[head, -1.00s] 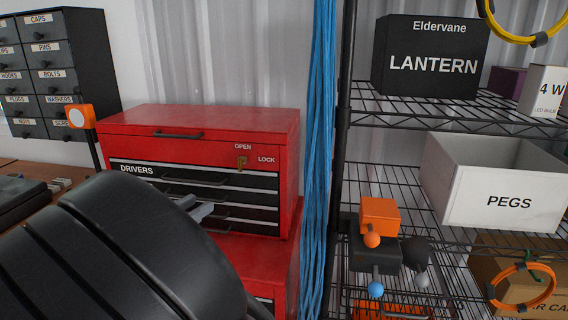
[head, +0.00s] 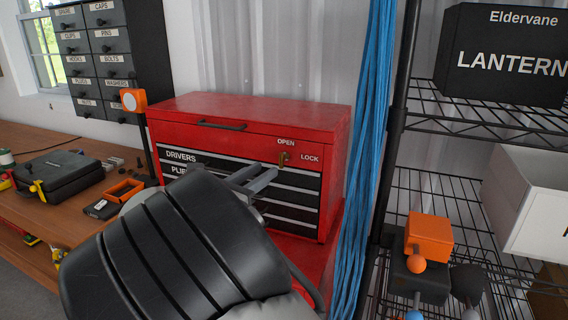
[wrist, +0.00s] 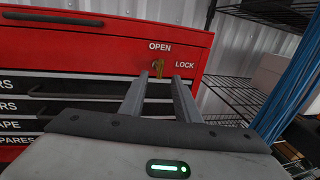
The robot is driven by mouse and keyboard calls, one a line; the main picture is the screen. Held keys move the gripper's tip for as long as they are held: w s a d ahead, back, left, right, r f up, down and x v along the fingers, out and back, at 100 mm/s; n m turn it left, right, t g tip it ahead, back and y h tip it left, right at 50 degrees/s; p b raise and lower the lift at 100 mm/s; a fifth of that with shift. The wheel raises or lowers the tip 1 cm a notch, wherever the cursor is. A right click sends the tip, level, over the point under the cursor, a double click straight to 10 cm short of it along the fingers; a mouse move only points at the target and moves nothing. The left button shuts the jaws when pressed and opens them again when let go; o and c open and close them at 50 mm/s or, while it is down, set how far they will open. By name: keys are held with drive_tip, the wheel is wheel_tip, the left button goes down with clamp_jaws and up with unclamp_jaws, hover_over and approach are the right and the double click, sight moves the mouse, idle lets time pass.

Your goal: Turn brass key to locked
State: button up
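The brass key (head: 284,159) sits in the lock on the front of the red tool chest (head: 250,118), below the OPEN label (head: 286,142) and left of the LOCK label (head: 310,158). Its bow looks roughly upright, toward OPEN. In the wrist view the key (wrist: 158,67) shows between my two fingertips and beyond them. My gripper (wrist: 159,78) is open with nothing held, its fingers on either side of the key in the picture. In the head view my gripper (head: 264,179) is just left of and below the key. I cannot tell whether either finger touches it.
Blue cables (head: 366,150) hang right of the chest. A wire shelf (head: 480,120) with a LANTERN box (head: 510,60) stands farther right. A workbench (head: 40,210) with a black case (head: 58,170) is at left. The chest's drawer handles stick out below my gripper.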

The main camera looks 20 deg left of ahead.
sight(280, 161)
drive_tip(key=x, duration=0.7)
clamp_jaws()
